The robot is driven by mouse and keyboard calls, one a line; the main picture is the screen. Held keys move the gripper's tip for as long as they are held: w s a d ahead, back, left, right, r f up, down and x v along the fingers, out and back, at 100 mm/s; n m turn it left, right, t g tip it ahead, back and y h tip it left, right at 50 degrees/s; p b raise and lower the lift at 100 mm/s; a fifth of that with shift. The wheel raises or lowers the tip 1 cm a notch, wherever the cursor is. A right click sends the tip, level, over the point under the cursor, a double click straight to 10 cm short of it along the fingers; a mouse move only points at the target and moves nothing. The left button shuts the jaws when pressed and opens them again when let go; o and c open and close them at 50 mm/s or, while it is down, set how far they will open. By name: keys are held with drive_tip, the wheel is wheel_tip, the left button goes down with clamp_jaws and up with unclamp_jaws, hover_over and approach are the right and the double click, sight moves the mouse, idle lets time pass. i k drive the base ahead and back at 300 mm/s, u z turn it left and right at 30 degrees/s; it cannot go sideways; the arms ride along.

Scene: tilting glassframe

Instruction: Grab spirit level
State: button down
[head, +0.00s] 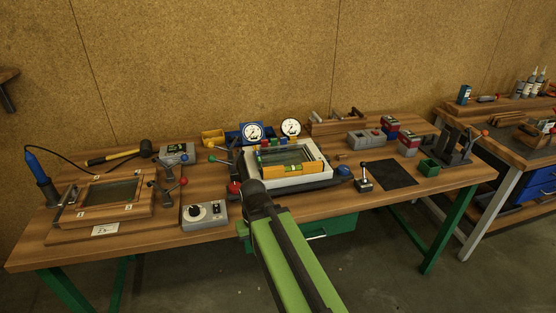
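A yellow-orange bar with a small greenish spot at its middle, which looks like the spirit level (281,172), lies across the near part of a white-rimmed glass frame (322,170) on the workbench. My gripper (256,188) is the dark end of my green arm, which reaches up from the bottom of the picture. In the picture it lies just below and left of the level's left end. Whether it touches the level cannot be told from this view. Its fingers are too dark and small to tell whether they are open or shut.
A grey control box (205,215) and a wooden frame (112,194) are to the left. A dark mat (388,174) lies bare on the right.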

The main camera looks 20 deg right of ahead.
sight(316, 166)
drive_tip(key=k, duration=1.3)
drive_tip(key=u, duration=0.65)
drive_tip(key=i, duration=1.5)
drive_tip(key=z, duration=0.25)
